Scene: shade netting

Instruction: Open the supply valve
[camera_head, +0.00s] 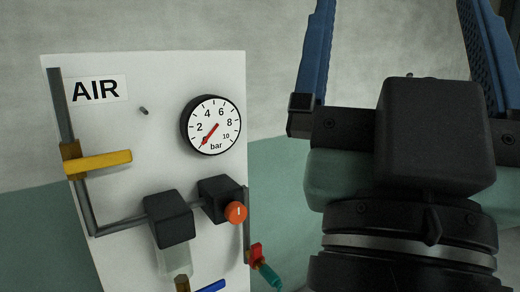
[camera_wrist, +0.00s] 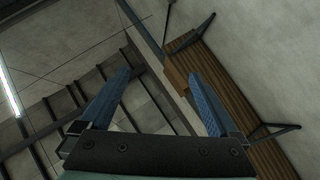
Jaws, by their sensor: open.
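A white panel (camera_head: 157,150) labelled AIR stands at the left in the head view. A yellow valve lever (camera_head: 98,162) lies across the grey vertical pipe (camera_head: 63,108) at the panel's left, on a brass valve body (camera_head: 72,160), pointing right. A round gauge (camera_head: 211,125) marked bar has its red needle pointing to the lower left, near the low end. My gripper (camera_head: 395,50) is at the right, apart from the panel, with its blue fingers spread and empty. In the wrist view my gripper (camera_wrist: 160,88) is also open, with nothing between the fingers; the panel is not seen there.
A black block with an orange knob (camera_head: 235,212) and a black filter unit (camera_head: 169,218) sit lower on the panel. A red fitting (camera_head: 256,254), a teal hose end (camera_head: 270,275) and a blue lever (camera_head: 211,286) are near the bottom. A wooden bench (camera_wrist: 215,85) shows in the wrist view.

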